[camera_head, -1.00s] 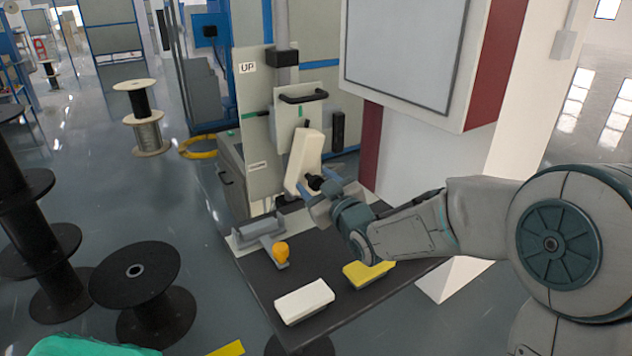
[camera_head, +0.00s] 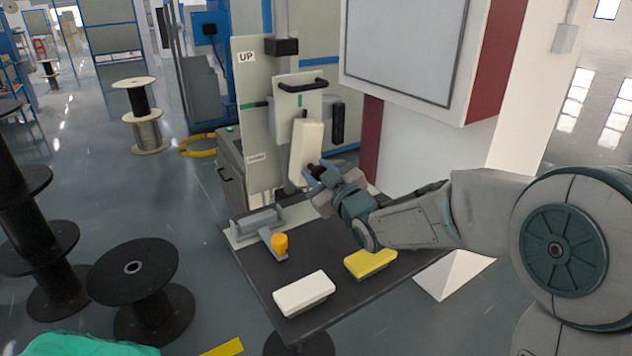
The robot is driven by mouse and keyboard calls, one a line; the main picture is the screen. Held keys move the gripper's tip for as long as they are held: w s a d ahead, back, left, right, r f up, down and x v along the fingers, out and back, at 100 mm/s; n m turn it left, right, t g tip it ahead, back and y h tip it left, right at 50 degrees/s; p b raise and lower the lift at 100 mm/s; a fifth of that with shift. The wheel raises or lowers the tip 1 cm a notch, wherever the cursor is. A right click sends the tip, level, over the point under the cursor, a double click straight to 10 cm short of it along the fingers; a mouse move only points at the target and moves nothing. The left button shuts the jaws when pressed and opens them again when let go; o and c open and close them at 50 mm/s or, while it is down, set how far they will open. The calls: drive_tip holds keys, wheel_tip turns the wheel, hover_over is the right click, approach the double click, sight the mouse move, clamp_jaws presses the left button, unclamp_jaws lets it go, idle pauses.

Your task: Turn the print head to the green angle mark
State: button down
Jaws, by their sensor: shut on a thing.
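The print head (camera_head: 307,146) is a cream, elongated block on the front of an upright plate (camera_head: 292,88) with a black handle. It leans slightly, its lower end a little left of its upper end. A short green mark (camera_head: 300,101) shows on the plate just above the head's top. Another green mark (camera_head: 254,105) is on the panel further left. My gripper (camera_head: 315,172) is at the head's lower right, shut on its dark knob, which the fingers partly hide.
A dark table (camera_head: 262,282) below carries a grey clamp with an orange knob (camera_head: 280,243), a white block (camera_head: 304,293) and a yellow block (camera_head: 370,262). A large cabinet with a screen (camera_head: 405,45) overhangs at right. Black spools (camera_head: 135,270) stand on the floor at left.

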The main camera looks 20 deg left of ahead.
drive_tip(key=shift+w+d+f+n+b, duration=0.2)
drive_tip(key=shift+w+f+n+b, duration=0.1)
drive_tip(key=shift+n+b, duration=0.4)
drive_tip(key=shift+w+d+r+b, duration=0.1)
drive_tip(key=shift+d+r+b, duration=0.05)
drive_tip(key=shift+r+b, duration=0.15)
drive_tip(key=c, duration=1)
unclamp_jaws()
drive_tip(key=shift+c, duration=0.2)
drive_tip(key=v, duration=1.3)
drive_tip(key=shift+s+d, duration=0.25)
drive_tip(key=shift+d, duration=0.05)
drive_tip(key=shift+f, duration=0.1)
